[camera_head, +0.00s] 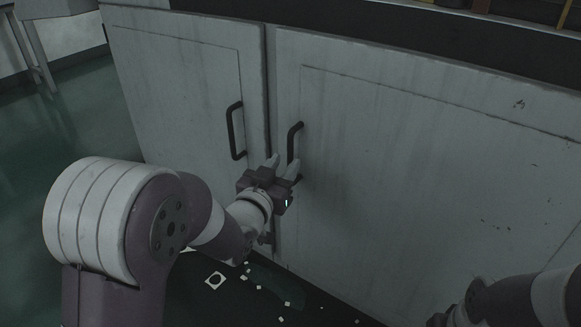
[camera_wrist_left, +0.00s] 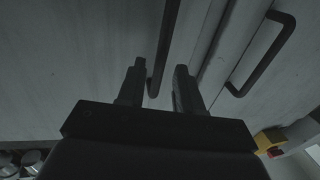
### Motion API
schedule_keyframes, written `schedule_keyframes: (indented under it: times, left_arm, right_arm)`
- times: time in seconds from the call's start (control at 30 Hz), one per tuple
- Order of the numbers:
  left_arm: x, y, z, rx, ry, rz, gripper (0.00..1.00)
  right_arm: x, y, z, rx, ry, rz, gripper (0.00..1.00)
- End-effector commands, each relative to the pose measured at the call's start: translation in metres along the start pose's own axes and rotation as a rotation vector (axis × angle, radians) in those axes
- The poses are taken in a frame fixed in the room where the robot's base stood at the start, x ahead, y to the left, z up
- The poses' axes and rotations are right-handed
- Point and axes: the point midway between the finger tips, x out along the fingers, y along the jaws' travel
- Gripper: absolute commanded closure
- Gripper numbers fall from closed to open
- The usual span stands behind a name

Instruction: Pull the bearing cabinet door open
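Two pale grey cabinet doors stand side by side, a left door (camera_head: 180,85) and a wider right door (camera_head: 420,170). Both look closed. The right door's dark bar handle (camera_head: 294,138) is at its left edge. My left gripper (camera_head: 283,165) is at the lower end of this handle. In the left wrist view the open left gripper (camera_wrist_left: 160,88) has one finger on each side of the handle (camera_wrist_left: 165,50), with gaps visible; contact is not clear. The left door's handle (camera_head: 234,132) is free and also shows in the wrist view (camera_wrist_left: 262,55). My right gripper's fingers cannot be made out.
My right arm (camera_head: 515,300) is at the bottom right, in front of the right door. Small white scraps (camera_head: 245,277) and a square piece with a hole (camera_head: 215,280) lie below the doors. A dark counter edge (camera_head: 400,30) runs above them. Green floor (camera_head: 75,125) is clear at left.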

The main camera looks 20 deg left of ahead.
Motion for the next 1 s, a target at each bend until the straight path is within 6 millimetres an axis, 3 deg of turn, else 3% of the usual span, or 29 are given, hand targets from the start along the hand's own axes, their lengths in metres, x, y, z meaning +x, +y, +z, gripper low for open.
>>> schedule_keyframes:
  times: [0.03, 0.2, 0.53, 0.67, 1.0]
  left_arm:
    - [0.011, 0.0, 0.005, 0.0, 0.002, 0.001, 0.65]
    - [0.036, 0.0, 0.002, 0.0, 0.0, -0.001, 0.65]
    - [0.043, 0.0, 0.0, 0.0, -0.001, -0.001, 0.65]
    - [0.042, 0.0, 0.0, 0.0, -0.001, -0.001, 1.0]
    - [0.046, 0.002, 0.0, 0.0, -0.002, 0.0, 1.0]
  right_arm:
    - [0.009, 0.0, 0.001, 0.0, 0.0, 0.0, 0.57]
    - [0.017, 0.0, 0.002, 0.0, 0.0, 0.0, 0.57]
    - [0.017, 0.0, 0.002, 0.0, 0.0, 0.0, 0.57]
    - [0.017, 0.0, 0.002, 0.0, 0.0, 0.0, 0.57]
    - [0.016, 0.0, 0.002, 0.0, 0.0, 0.0, 0.57]
